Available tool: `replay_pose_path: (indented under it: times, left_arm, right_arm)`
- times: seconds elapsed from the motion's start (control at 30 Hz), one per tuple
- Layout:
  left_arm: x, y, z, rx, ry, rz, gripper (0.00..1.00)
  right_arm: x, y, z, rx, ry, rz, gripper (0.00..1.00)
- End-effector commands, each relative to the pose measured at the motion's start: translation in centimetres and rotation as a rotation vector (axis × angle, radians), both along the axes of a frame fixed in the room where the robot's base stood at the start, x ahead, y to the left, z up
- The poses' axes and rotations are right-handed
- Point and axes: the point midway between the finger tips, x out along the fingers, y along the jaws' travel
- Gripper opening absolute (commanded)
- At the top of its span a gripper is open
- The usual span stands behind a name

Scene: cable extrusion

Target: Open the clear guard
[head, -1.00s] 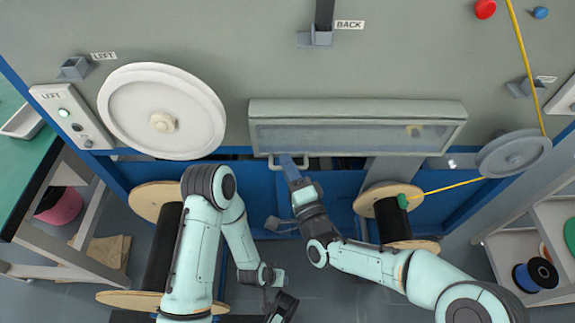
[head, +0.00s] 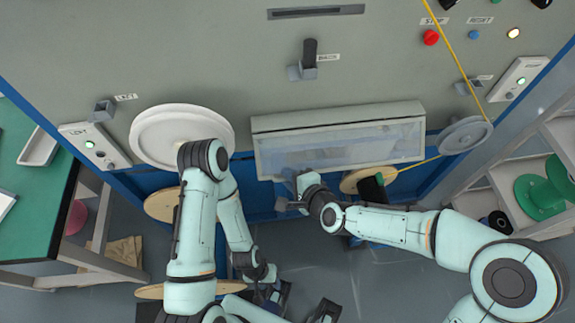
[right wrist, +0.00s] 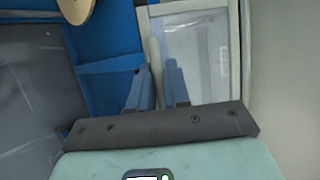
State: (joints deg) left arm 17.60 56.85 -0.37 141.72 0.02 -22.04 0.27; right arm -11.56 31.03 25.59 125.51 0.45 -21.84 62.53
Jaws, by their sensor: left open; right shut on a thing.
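The clear guard (head: 345,148) is a see-through panel in a pale frame on the front of the grey machine. It also shows in the right wrist view (right wrist: 200,55). My right gripper (head: 288,182) is at the guard's lower left edge. In the right wrist view its blue fingers (right wrist: 158,82) are on either side of the guard's pale handle (right wrist: 154,52), shut on it. In the head view the handle is mostly hidden by the gripper. I cannot tell how far the guard stands from the machine. My left gripper (head: 303,303) is open and empty, low in the head view.
A white wheel (head: 170,132) is left of the guard, partly behind my left arm. A grey pulley (head: 465,135) carries a yellow cable (head: 455,55) on the right. A wooden spool (head: 365,180) is below the guard. A green-topped table (head: 45,230) stands at left, shelves at right.

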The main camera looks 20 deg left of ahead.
Motion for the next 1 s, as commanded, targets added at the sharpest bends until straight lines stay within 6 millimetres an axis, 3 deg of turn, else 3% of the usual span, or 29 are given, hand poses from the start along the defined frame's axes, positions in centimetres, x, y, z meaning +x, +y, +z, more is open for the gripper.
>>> replay_pose_path:
  times: [0.03,0.3,1.0]
  left_arm:
    - [0.6,0.0,1.6,0.0,-0.008,0.0,0.43]
    - [2.0,0.0,4.4,0.0,-0.023,0.0,0.43]
    - [4.4,0.0,8.0,0.001,-0.051,0.0,0.43]
  right_arm:
    - [0.0,0.0,1.5,-0.022,0.029,0.002,0.0]
    - [-0.7,-0.6,3.5,-0.105,0.167,0.0,0.0]
    - [-0.2,-0.3,10.1,-0.101,0.159,-0.003,0.0]
